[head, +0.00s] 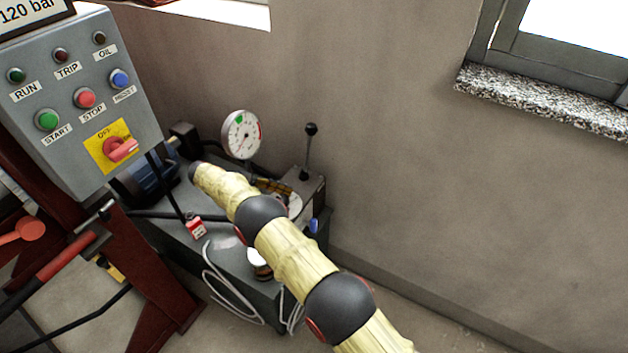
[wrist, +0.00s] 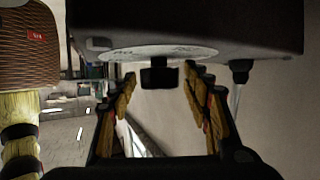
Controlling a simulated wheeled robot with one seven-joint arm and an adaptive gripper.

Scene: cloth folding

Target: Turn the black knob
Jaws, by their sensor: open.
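In the wrist view the black knob (wrist: 159,74) is a short dark cylinder. It projects from a pale marked disc (wrist: 150,53) on the underside, as pictured, of a dark box (wrist: 190,22). My gripper (wrist: 162,90) is open, with its brown-and-black fingers spread to the left and right of the knob. No finger is seen touching it, though the exact depth gap cannot be told. In the head view my arm reaches over the hydraulic unit, and the knob cannot be made out there.
A grey control panel (head: 85,100) with buttons and a red switch (head: 120,148) stands at left. A pressure gauge (head: 241,134) and a black ball-topped lever (head: 308,150) rise from the unit. A red-brown frame (head: 150,270) is at lower left.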

